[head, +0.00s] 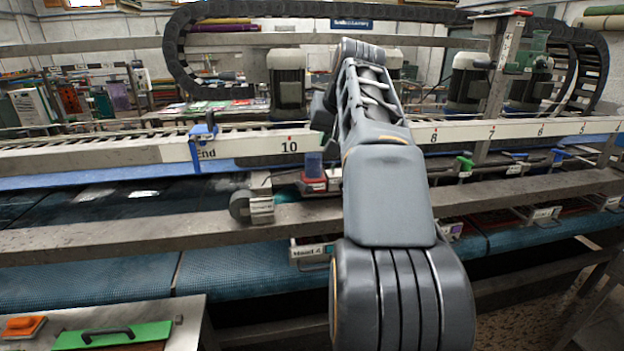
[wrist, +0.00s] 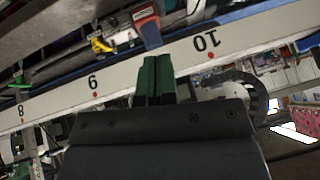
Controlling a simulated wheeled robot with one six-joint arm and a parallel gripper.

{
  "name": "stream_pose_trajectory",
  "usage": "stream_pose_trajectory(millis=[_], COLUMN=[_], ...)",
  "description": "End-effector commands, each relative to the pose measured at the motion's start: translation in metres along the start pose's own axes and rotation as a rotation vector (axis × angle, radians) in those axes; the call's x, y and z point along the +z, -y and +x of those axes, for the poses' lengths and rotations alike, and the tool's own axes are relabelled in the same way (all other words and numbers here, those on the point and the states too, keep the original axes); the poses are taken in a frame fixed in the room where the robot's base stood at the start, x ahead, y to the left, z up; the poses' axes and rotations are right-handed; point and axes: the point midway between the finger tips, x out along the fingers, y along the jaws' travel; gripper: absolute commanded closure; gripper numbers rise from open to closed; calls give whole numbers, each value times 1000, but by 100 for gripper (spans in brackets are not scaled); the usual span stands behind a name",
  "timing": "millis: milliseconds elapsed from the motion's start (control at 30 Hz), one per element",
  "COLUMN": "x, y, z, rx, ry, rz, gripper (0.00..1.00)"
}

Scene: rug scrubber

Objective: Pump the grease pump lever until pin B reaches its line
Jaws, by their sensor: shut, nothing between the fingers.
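My gripper (wrist: 157,62) shows in the wrist view as two green fingers pressed together, shut and empty, in front of the white numbered rail. In the head view my arm reaches away over the machine and hides most of its own end. I cannot make out for certain the grease pump lever, pin B or its line. A green fitting (head: 531,52) sits on the upright post at the upper right, beside a pale marked plate (head: 505,46); I cannot tell whether it is the pump. A blue block on a red base (head: 314,166) stands left of my arm.
The white numbered rail (head: 260,146) runs across behind my arm, with a blue clamp (head: 204,133) at its "End" mark. Grey motors (head: 287,78) stand behind it. Metal beams (head: 130,232) cross in front.

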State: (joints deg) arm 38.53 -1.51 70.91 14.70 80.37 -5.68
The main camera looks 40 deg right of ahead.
Motion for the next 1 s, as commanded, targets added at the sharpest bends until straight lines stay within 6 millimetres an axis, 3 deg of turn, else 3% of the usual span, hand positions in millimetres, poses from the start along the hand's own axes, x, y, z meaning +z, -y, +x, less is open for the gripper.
stream_pose_trajectory(millis=[267,433,1000], x=[0,0,6], y=[0,0,1], z=[0,10,106], rx=[0,0,0], ry=[0,1,1], rz=[0,0,-1], gripper=[100,100,100])
